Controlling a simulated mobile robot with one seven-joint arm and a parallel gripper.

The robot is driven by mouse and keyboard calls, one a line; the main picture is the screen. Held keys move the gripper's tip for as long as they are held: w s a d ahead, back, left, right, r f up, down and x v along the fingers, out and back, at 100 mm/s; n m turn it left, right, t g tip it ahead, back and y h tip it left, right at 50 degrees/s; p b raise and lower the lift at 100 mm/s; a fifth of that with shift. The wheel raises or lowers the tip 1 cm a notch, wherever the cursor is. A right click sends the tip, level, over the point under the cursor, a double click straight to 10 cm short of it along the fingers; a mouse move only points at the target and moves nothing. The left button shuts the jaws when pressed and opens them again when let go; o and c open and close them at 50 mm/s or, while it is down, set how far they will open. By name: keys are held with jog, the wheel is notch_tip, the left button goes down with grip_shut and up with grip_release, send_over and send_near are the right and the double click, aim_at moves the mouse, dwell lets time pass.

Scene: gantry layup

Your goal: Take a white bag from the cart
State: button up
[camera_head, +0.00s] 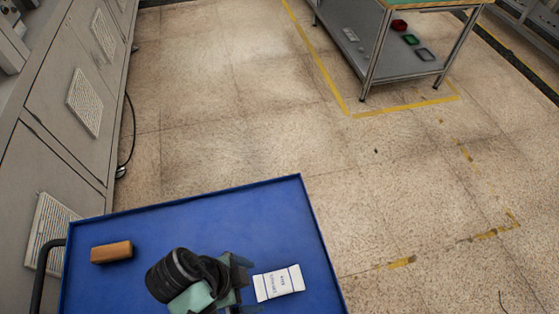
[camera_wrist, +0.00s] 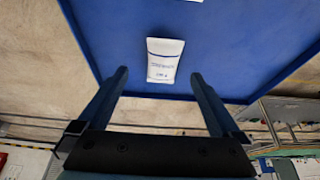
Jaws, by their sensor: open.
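A white bag (camera_head: 279,283) with dark print lies flat on the blue cart (camera_head: 205,217), just right of my gripper (camera_head: 243,276) in the head view. In the wrist view a white bag (camera_wrist: 164,60) lies on the blue surface, beyond and between the spread fingertips of my gripper (camera_wrist: 159,74). The fingers are open and nothing is between them. Part of another white item (camera_wrist: 190,1) shows at the top edge of the wrist view. My arm hides part of the cart top in the head view.
An orange-brown block (camera_head: 111,252) lies on the cart's left side. The cart has a raised rim and a dark handle (camera_head: 42,278). Grey cabinets (camera_head: 60,120) stand at the left. A workbench (camera_head: 400,55) stands at the far right. Open floor lies between.

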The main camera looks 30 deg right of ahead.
aim_at(269, 285)
jog(key=x, duration=0.3)
jog(key=shift+d+f, duration=0.15)
jog(key=shift+f, duration=0.15)
jog(key=shift+d+p+x, duration=0.15)
jog(key=shift+p+x, duration=0.1)
jog(key=shift+x, duration=1.15)
jog(key=shift+d+p+x, duration=0.2)
jog(key=shift+p+x, duration=0.05)
jog(key=shift+x, duration=1.1)
jog(key=shift+w+r, duration=0.15)
jog(key=shift+w, duration=0.05)
jog(key=c, duration=1.4)
jog(key=shift+r, duration=0.1)
